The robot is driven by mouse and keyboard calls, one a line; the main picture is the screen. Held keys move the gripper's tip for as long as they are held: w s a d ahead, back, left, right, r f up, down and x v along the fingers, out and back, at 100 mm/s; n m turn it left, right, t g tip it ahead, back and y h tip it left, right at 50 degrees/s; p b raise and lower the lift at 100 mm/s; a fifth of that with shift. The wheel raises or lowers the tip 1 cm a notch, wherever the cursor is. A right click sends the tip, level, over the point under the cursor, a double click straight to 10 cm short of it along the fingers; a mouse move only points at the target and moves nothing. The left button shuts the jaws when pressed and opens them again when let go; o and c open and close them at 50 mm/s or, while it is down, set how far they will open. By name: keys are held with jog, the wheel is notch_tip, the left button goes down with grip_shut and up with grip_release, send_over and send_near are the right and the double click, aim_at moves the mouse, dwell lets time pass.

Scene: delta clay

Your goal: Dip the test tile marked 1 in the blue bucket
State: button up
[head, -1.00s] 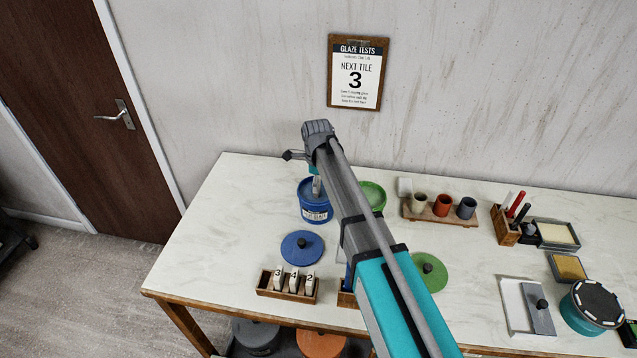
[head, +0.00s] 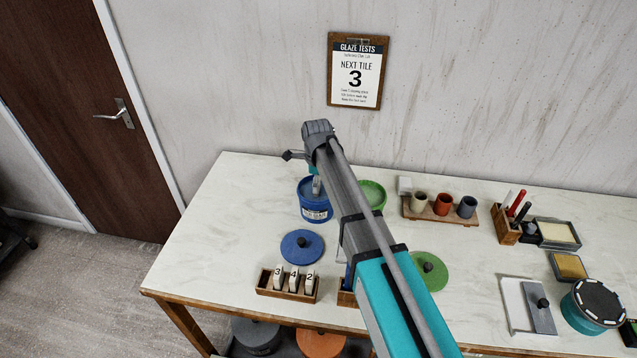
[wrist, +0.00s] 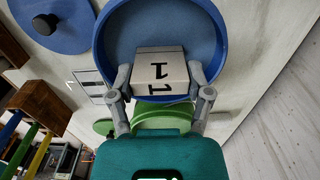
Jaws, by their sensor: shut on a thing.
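In the wrist view my gripper (wrist: 160,98) is shut on a pale test tile marked 1 (wrist: 158,68). The tile shows over the mouth of the blue bucket (wrist: 214,28); how deep it is in the bucket I cannot tell. In the head view the blue bucket (head: 314,210) stands open on the table, with my gripper (head: 316,184) at its mouth and partly hidden by my arm. The blue lid (head: 302,246) lies in front of the bucket. Tiles marked 3, 4 and 2 (head: 294,280) stand in a wooden rack (head: 286,294).
A green bucket (head: 373,194) stands just right of the blue one, partly behind my arm. A green lid (head: 428,272) lies farther right. A wooden stand with three cups (head: 442,206) is at the back. The wall clipboard (head: 356,80) reads "Next tile 3". The table's left side is clear.

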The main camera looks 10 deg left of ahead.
jog(key=shift+f+b, duration=0.5)
dwell(1.1)
jog(key=shift+r, duration=0.15)
dwell(1.2)
jog(key=shift+r+p, duration=3.8)
jog(key=shift+p, duration=0.15)
jog(key=shift+r, duration=0.1)
jog(key=shift+r+p, duration=1.4)
jog(key=shift+p, duration=0.1)
